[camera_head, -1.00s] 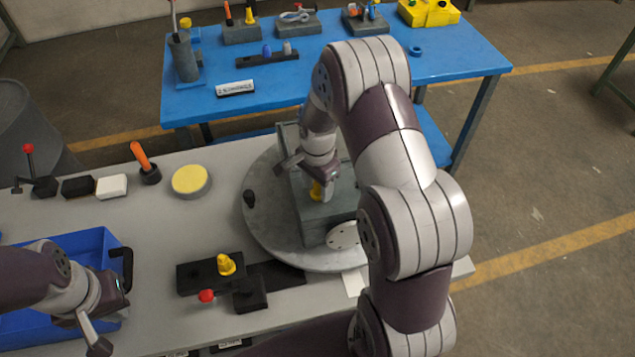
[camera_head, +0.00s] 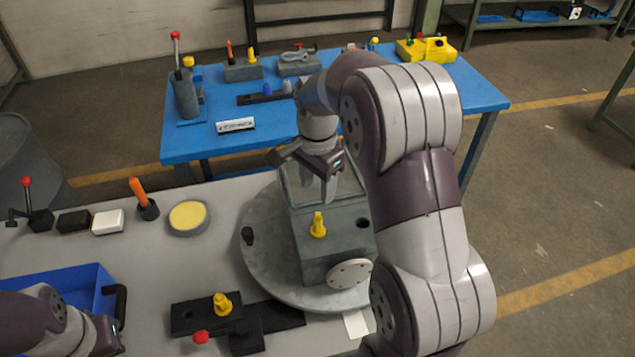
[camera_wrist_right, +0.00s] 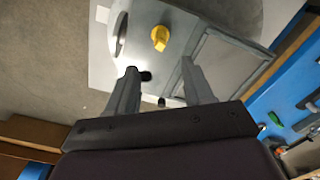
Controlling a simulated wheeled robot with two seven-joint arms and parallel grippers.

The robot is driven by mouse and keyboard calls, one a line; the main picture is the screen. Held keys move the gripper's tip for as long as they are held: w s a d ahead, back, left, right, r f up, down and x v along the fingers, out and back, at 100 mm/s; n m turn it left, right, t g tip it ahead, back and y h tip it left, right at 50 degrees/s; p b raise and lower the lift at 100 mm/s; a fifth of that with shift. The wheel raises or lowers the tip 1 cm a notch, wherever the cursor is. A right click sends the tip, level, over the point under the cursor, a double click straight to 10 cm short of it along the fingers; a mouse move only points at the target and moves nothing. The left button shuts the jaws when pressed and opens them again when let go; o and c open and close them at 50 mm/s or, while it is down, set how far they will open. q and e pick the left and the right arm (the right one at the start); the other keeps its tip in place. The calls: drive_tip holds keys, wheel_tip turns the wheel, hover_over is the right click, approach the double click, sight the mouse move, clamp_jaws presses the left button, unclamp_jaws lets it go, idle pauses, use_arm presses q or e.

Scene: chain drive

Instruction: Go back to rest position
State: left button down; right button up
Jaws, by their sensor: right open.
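My right gripper (camera_head: 308,180) is open and empty, raised above the grey block fixture on the round turntable (camera_head: 262,275). The grey block (camera_head: 330,245) carries an upright yellow peg (camera_head: 318,225), a dark hole and a pale disc (camera_head: 350,273) on its front side. In the right wrist view the two fingers (camera_wrist_right: 160,95) are spread, with the yellow peg (camera_wrist_right: 160,38) beyond them and apart from them.
A blue bin (camera_head: 95,280) stands at the left. A black fixture (camera_head: 190,316) with a yellow peg and red knob lies in front of the turntable. A blue table (camera_head: 300,140) with several fixtures stands behind. A yellow-topped disc (camera_head: 188,217) sits on the grey table.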

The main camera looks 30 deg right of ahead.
drive_tip(key=shift+w+n, duration=0.2)
drive_tip(key=shift+n, duration=0.3)
drive_tip(key=s+a+f+n, duration=0.3)
drive_tip(key=s+a+n, duration=0.1)
drive_tip(key=s+n, duration=0.3)
drive_tip(key=s+a+f+n+t+b, duration=0.1)
drive_tip(key=s+a+f+n, duration=0.2)
drive_tip(key=s+n, duration=0.4)
drive_tip(key=shift+a, duration=0.55)
